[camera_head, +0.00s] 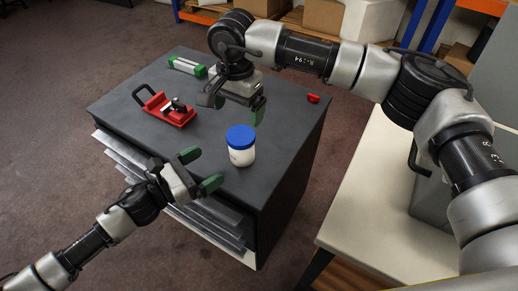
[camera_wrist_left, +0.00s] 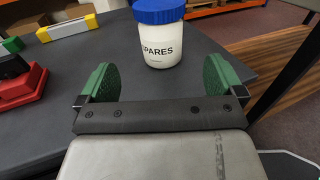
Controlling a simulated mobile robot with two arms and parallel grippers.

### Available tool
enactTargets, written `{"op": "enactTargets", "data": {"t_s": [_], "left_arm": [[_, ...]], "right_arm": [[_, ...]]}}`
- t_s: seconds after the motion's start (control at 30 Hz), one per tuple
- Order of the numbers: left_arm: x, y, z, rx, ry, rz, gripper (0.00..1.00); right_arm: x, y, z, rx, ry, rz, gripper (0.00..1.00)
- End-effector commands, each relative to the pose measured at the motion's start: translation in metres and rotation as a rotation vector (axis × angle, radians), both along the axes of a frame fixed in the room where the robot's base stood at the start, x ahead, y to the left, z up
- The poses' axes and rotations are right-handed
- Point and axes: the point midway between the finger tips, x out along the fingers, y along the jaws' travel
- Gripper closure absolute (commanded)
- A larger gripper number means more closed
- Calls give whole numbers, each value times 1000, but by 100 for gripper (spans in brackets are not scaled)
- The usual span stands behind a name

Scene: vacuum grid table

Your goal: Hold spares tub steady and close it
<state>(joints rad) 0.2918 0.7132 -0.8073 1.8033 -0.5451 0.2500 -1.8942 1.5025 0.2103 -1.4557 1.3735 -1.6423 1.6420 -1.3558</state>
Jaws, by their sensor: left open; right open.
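The spares tub (camera_head: 241,155) is a white jar standing upright near the front right of the dark table. Its blue lid (camera_head: 240,137) sits on top; I cannot tell whether it is tight. In the left wrist view the tub (camera_wrist_left: 163,45) shows the word SPARES, with the blue lid (camera_wrist_left: 159,10) partly cut off by the top edge. My left gripper (camera_head: 200,168) is open, to the left of the tub and apart from it, with green finger pads facing it. My right gripper (camera_head: 235,107) is open and empty, above and behind the tub.
A red vise-like device (camera_head: 172,112) with a black handle is on the table's left. A green-and-white block (camera_head: 187,66) lies at the back, and a small red item (camera_head: 313,98) at the right edge. A pale table (camera_head: 375,200) stands right.

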Motion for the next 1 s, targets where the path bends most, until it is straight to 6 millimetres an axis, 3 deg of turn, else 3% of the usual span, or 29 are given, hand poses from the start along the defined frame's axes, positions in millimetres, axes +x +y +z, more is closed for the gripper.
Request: {"op": "enactTargets", "data": {"t_s": [0.53,1.0], "left_arm": [[3,-5,-3,6,-9,-6,3],[45,-70,-3,5,-10,-7,3]], "right_arm": [[2,-3,-1,-20,-7,1,6],[2,-3,-1,-19,-7,1,6]]}}
